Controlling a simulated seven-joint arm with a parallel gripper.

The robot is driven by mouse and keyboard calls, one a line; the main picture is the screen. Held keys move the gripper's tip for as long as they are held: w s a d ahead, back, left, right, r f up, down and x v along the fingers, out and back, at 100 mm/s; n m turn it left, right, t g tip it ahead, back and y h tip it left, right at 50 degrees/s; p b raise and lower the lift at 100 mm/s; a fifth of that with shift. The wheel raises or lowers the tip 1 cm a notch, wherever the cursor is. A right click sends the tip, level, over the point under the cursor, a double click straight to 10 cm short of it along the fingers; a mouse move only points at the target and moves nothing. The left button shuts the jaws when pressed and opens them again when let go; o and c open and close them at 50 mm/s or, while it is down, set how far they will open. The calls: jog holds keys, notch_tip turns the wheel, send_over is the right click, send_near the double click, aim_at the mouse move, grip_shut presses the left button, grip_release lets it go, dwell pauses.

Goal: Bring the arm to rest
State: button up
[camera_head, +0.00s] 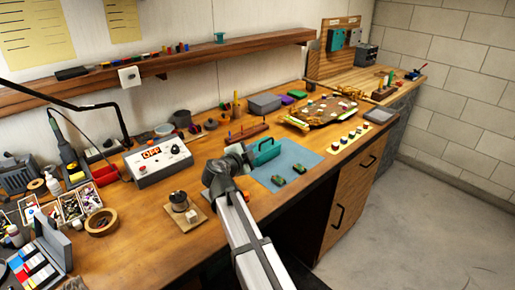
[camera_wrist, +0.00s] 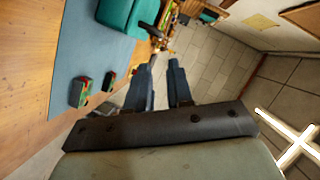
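My arm reaches up from the bottom of the head view, and my gripper (camera_head: 243,154) is over the left part of the blue mat, partly hidden by the wrist. In the wrist view, the two dark fingers of my gripper (camera_wrist: 161,66) stand apart with nothing between them. The floor shows through the gap. A teal case with a handle (camera_head: 266,151) stands on the mat just right of the gripper. It also shows at the top of the wrist view (camera_wrist: 125,14). Two small green-and-red cars (camera_head: 278,180) (camera_head: 299,168) sit on the mat's front part.
The blue mat (camera_head: 305,155) lies on a wooden workbench (camera_head: 140,215). A power supply box (camera_head: 158,162) and a small pot on a wooden square (camera_head: 180,202) stand to the left. A round board with parts (camera_head: 322,112) is farther right. Open floor (camera_head: 430,215) lies right of the bench.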

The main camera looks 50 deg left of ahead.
jog(key=shift+s+d+r, duration=0.15)
jog(key=shift+s+d, duration=0.05)
jog(key=shift+s, duration=0.4)
jog(key=shift+w, duration=0.1)
